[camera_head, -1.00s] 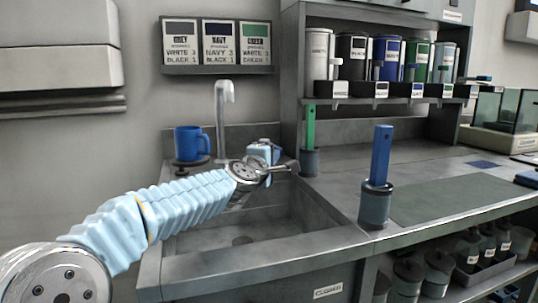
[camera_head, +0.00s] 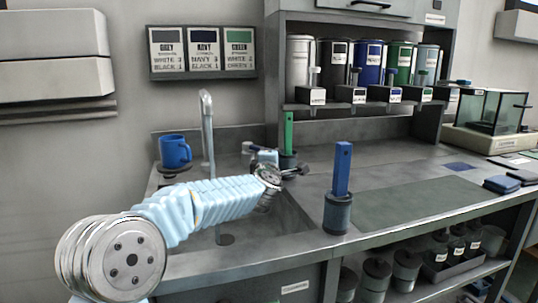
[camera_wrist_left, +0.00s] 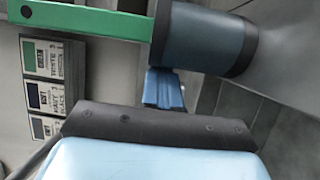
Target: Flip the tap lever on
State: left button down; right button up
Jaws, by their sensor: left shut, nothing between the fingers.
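The grey tap (camera_head: 207,125) stands upright at the back of the sink (camera_head: 265,235), with its spout curving at the top. I cannot clearly make out its lever; a small grey fitting (camera_head: 246,147) shows right of the tap. My left gripper (camera_head: 302,170) is right of the tap, in front of the green-handled tool (camera_head: 288,132) and its dark cup. In the left wrist view its blue fingers (camera_wrist_left: 163,88) are shut and empty, just beside the dark cup (camera_wrist_left: 205,38). A pale vertical streak shows below my arm near the drain; I cannot tell whether it is water.
A blue mug (camera_head: 174,152) stands left of the tap. A blue-handled tool (camera_head: 342,170) stands in a dark cup on the counter's front edge. Several canisters (camera_head: 367,62) line the shelf above. The counter (camera_head: 410,200) to the right is mostly clear.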

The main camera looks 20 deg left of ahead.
dwell(0.4)
pick_arm(q)
jog(key=b+v, duration=0.2)
jog(key=v, duration=1.1)
jog(key=shift+s+d, duration=0.2)
jog(key=shift+s, duration=0.15)
